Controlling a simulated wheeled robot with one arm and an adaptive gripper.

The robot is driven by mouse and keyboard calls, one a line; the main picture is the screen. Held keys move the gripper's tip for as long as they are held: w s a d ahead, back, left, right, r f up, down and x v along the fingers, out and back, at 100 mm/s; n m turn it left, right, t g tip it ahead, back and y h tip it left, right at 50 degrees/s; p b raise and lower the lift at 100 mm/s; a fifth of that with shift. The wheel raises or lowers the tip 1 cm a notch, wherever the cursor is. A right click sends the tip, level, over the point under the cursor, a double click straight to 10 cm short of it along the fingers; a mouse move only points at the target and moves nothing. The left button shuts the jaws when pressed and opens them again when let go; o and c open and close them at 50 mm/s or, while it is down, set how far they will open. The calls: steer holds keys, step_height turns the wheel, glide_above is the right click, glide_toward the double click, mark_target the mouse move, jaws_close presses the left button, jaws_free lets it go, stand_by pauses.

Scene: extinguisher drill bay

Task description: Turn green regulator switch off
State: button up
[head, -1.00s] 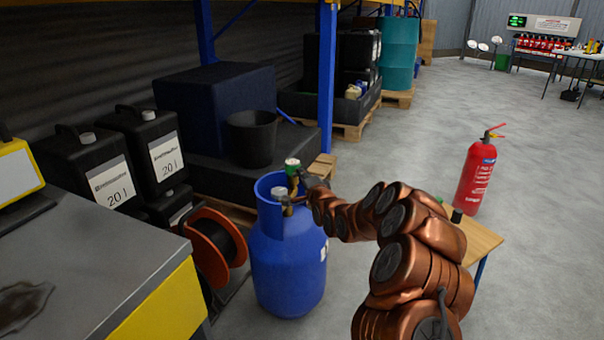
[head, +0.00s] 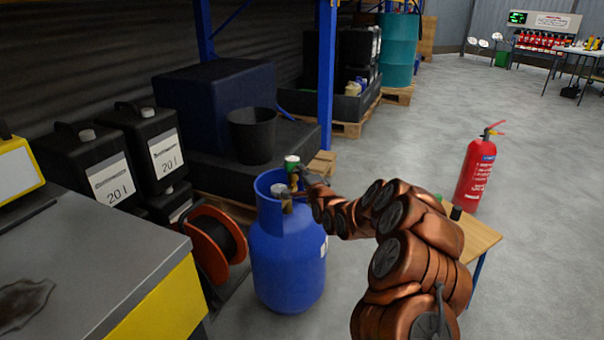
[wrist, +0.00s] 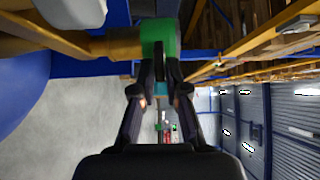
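The green regulator switch (head: 292,161) sits on top of the blue gas cylinder (head: 288,255), at the brass valve. In the wrist view the green switch (wrist: 159,37) is at top centre, joined on its left to a brass fitting (wrist: 118,43). My gripper (head: 303,174) is at the switch, coming in from the right. In the wrist view my gripper's fingertips (wrist: 160,67) are drawn close together at the lower edge of the green part, with a narrow gap filled by it. They appear shut on it, though the exact contact is partly hidden.
A grey bench with a yellow side (head: 100,260) stands left of the cylinder, beside an orange hose reel (head: 215,245). Black cans (head: 100,175) and a black bucket (head: 252,135) are behind. A red extinguisher (head: 474,175) stands right, near a small wooden table (head: 478,240). Open floor lies right.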

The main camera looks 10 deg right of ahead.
steer(key=o, duration=0.3)
steer(key=shift+o, duration=0.2)
steer(key=s+d, duration=0.1)
steer(key=s, duration=1.1)
steer(key=shift+d, duration=0.3)
